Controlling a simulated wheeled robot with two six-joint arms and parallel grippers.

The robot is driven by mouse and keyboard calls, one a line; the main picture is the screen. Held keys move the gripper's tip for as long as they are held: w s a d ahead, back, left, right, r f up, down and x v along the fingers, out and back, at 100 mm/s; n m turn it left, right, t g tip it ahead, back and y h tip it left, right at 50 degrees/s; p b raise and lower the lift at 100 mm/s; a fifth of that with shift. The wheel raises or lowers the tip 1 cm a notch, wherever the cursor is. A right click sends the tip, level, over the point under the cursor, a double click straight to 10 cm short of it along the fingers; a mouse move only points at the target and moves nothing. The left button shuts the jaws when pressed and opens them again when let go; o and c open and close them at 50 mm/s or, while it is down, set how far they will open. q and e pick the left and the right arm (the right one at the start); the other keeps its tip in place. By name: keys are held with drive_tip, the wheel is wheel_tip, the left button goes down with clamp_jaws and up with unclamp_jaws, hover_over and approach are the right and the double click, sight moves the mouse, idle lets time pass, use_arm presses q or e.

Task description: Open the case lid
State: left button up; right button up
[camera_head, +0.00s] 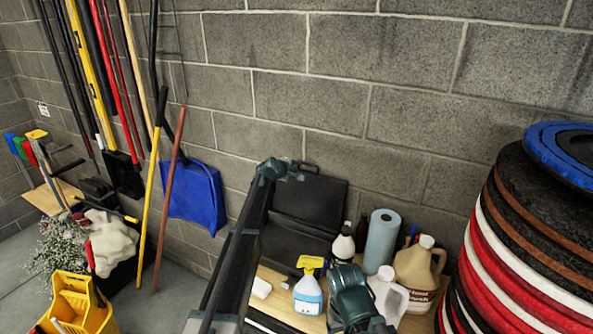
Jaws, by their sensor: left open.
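The black case (290,247) lies on a wooden table against the block wall, partly hidden behind my left arm. Its lid (316,205) stands up, tilted back near the wall, so the case is open. My left gripper (299,170) is small in view at the upper left edge of the lid. It is open, and I cannot tell whether it touches the lid. A dark teal part of my own arm shows at the bottom centre, but my right gripper does not show.
A spray bottle (308,291), a blue paper roll (381,240) and a tan jug (419,264) crowd the table right of the case. A stack of buffer pads (520,240) stands at the right. A yellow mop bucket (75,303) is at the lower left.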

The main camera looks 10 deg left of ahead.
use_arm(q)
drive_tip(key=p+v, duration=0.3)
drive_tip(key=v, duration=0.4)
drive_tip(key=shift+s, duration=0.1)
drive_tip(key=s+f+m+g+y, duration=0.1)
drive_tip(key=s+f+m+g, duration=0.35)
drive_tip(key=s, duration=1.15)
drive_tip(key=s+f+m+g+y, duration=0.25)
drive_tip(key=s+m, duration=0.25)
drive_tip(key=s, duration=1.1)
drive_tip(key=s+f+m+g+y, duration=0.1)
drive_tip(key=s+f+m+g, duration=0.35)
drive_tip(key=s, duration=1.25)
drive_tip(key=s+d+f+m+b, duration=0.2)
drive_tip(key=d+f+b, duration=0.3)
drive_tip(key=f+b, duration=0.6)
drive_tip(key=s+d+f+m+b, duration=0.1)
drive_tip(key=d+f+b, duration=0.4)
drive_tip(key=f+b, duration=0.7)
drive_tip(key=shift+s+f+m+y+b, duration=0.3)
drive_tip(key=shift+s+f+m+y, duration=0.15)
drive_tip(key=shift+s, duration=0.3)
drive_tip(key=shift+d, duration=0.1)
